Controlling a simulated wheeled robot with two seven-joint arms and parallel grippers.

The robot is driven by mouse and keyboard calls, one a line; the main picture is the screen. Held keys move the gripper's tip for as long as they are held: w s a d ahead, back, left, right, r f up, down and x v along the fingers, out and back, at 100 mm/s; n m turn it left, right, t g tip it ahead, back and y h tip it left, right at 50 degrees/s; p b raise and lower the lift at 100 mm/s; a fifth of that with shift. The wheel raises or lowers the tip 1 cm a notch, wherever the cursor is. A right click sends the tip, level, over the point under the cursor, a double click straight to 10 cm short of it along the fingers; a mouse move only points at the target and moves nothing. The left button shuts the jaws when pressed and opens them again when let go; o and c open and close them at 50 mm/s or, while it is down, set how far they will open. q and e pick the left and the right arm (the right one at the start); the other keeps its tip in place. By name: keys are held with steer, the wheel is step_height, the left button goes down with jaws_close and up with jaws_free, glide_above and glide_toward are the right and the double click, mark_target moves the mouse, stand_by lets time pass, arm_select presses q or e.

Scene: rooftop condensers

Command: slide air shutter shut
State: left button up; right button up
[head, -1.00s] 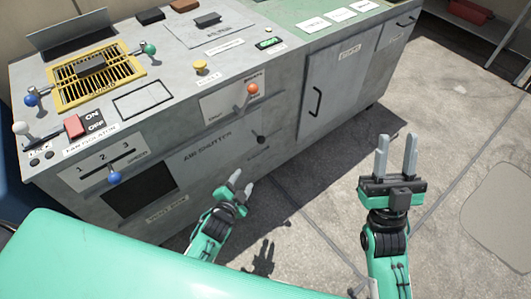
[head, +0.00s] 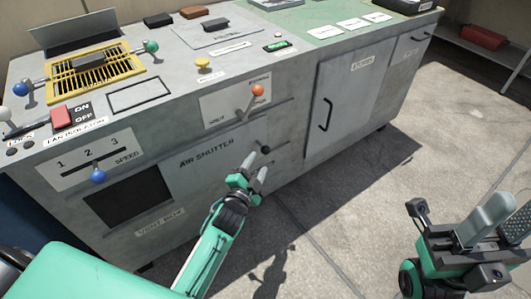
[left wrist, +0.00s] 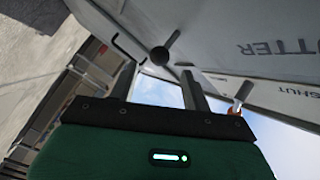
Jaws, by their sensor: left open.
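The air shutter (head: 215,170) is a grey panel on the cabinet's front, lettered AIR SHUTTER. A dark opening (head: 128,203) shows uncovered to its left. A black round knob (head: 265,149) on a short stem stands out near the panel's right end. My left gripper (head: 258,165) is open and empty just below and in front of the knob. In the left wrist view the knob (left wrist: 160,56) shows in line with the gap between the fingertips (left wrist: 159,72); I cannot tell whether they touch it. My right gripper (head: 510,208) is open and empty at the lower right.
Above the shutter is a lever with an orange knob (head: 258,90). A blue speed slider (head: 98,176) is to the left. A cabinet door with a black handle (head: 326,114) is to the right. The concrete floor (head: 370,190) in front is clear.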

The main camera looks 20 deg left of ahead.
mark_target(263, 153)
arm_select(q)
steer(key=w, duration=0.2)
steer(key=w+b, duration=0.1)
steer(key=w, duration=0.2)
steer(key=w+b, duration=0.1)
steer(key=w, duration=0.1)
steer(key=shift+w+d, duration=0.25)
steer(key=shift+w, duration=0.05)
steer(key=shift+c, duration=0.2)
jaws_close()
